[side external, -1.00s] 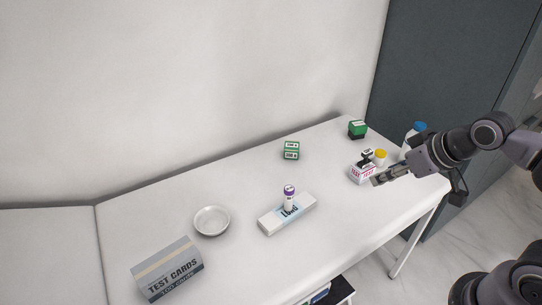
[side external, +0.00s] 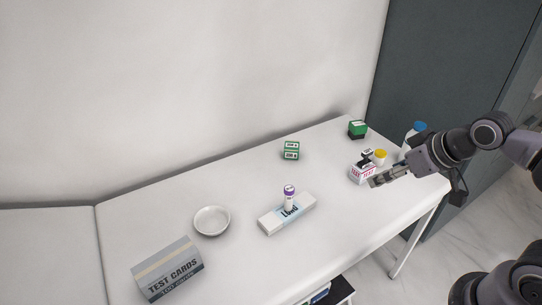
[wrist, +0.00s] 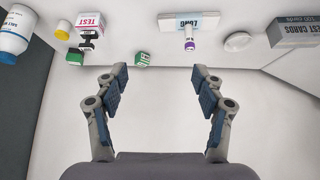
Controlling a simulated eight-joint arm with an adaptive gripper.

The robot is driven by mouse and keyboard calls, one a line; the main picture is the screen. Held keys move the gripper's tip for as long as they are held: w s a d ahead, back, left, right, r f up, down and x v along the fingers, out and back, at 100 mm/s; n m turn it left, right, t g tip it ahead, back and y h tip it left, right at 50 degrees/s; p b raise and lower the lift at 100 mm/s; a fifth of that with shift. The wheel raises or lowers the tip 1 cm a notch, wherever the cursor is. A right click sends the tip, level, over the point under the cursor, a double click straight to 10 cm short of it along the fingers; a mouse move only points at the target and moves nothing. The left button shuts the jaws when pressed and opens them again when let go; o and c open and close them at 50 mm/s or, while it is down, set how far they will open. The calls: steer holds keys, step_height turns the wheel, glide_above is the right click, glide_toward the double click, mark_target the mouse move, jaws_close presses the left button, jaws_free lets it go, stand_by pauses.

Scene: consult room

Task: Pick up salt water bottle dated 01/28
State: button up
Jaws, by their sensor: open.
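A white bottle with a blue cap (side external: 418,128) stands at the far right end of the table, partly hidden behind my arm. In the wrist view the labelled white bottle (wrist: 10,36) is at the upper left, cut by the frame edge. I cannot read a 01/28 date on it. My gripper (side external: 374,181) is above the right part of the table, in front of the bottle and apart from it. In the wrist view my gripper (wrist: 160,80) has its fingers spread with nothing between them.
A white and pink TEST box (side external: 362,174) and a yellow-capped container (side external: 380,154) stand near my gripper. A green block (side external: 357,126) is behind them. A purple-capped vial (side external: 289,195), a long box (side external: 270,224), a dish (side external: 212,211) and a TEST CARDS box (side external: 168,268) are farther left.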

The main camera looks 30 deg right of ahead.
steer(key=w+d+r+m+g+h, duration=0.1)
steer(key=w+d+r+m, duration=0.1)
steer(key=w+d, duration=0.25)
steer(key=w+d+r+m+h, duration=0.1)
steer(key=w+d+r, duration=0.2)
steer(key=w+d, duration=0.15)
steer(key=m+g+h, duration=0.1)
steer(key=m+g, duration=0.2)
steer(key=m, duration=0.3)
glide_toward(421, 124)
steer(key=x, duration=0.4)
steer(key=shift+a+f, duration=0.1)
steer(key=shift+x, duration=3.2)
jaws_close()
